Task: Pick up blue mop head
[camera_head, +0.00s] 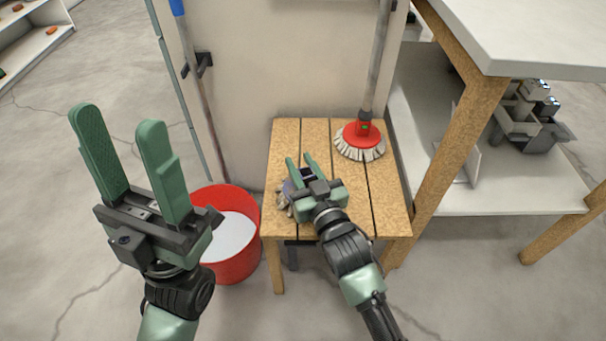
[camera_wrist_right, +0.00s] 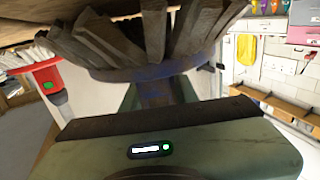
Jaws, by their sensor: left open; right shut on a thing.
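The blue mop head (camera_head: 287,188) is at the left part of the wooden stool's top, mostly hidden by my right gripper. In the right wrist view the mop head (camera_wrist_right: 150,70) fills the top of the picture, with a dark blue base and grey strands. My right gripper (camera_head: 302,165) is over the stool and shut on the blue mop head. Whether the strands touch the wood is hard to tell. My left gripper (camera_head: 118,125) is open and empty, raised to the left, away from the stool.
The wooden stool (camera_head: 385,215) also holds a red mop head (camera_head: 358,135) on an upright pole, back right. A red bucket (camera_head: 235,265) with pale contents stands left of the stool. A blue-topped pole (camera_head: 200,100) leans in a wall clip. A wooden-framed shelf (camera_head: 450,160) stands right.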

